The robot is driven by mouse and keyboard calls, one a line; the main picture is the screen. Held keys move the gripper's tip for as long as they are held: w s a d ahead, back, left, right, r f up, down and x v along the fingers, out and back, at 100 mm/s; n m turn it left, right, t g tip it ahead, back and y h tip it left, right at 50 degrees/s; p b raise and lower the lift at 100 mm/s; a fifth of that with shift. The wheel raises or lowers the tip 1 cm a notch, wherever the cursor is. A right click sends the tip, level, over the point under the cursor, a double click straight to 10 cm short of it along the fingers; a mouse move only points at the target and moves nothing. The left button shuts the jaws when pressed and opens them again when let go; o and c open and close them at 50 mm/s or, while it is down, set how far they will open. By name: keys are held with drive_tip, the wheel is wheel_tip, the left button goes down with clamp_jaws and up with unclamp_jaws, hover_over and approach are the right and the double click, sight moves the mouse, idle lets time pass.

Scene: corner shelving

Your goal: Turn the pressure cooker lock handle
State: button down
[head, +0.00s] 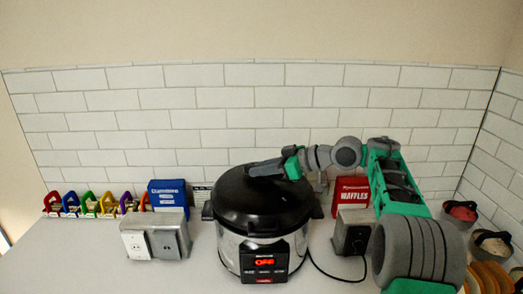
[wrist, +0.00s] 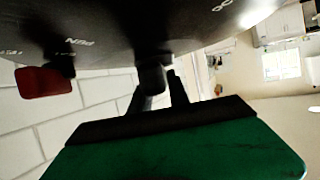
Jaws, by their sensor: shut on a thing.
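The pressure cooker (head: 265,215) stands on the counter, with a black lid, a steel body and a lit red display reading OFF. Its lid (wrist: 110,20) fills the top of the wrist view, with white lettering. My gripper (head: 262,169) reaches in from the right over the lid's top. In the wrist view my gripper's dark fingers (wrist: 157,92) are shut on a short dark post under the lid's lettering, which appears to be the lock handle (wrist: 151,76). In the head view my gripper hides the handle. The handle's exact turn angle cannot be told.
Grey metal boxes (head: 155,236) stand left of the cooker, before a blue box (head: 167,193). Right are a red waffles box (head: 351,189) and a dark grey appliance (head: 353,233). A cord (head: 325,271) lies on the counter. Bowls (head: 461,211) stand far right.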

drive_tip(key=shift+r+n+g+p, duration=0.2)
drive_tip(key=shift+n+g+p, duration=0.1)
drive_tip(key=shift+p, duration=0.4)
drive_tip(key=shift+f, duration=0.2)
drive_tip(key=c, duration=1.2)
unclamp_jaws()
drive_tip(key=shift+c, duration=0.2)
drive_tip(key=shift+f, duration=0.1)
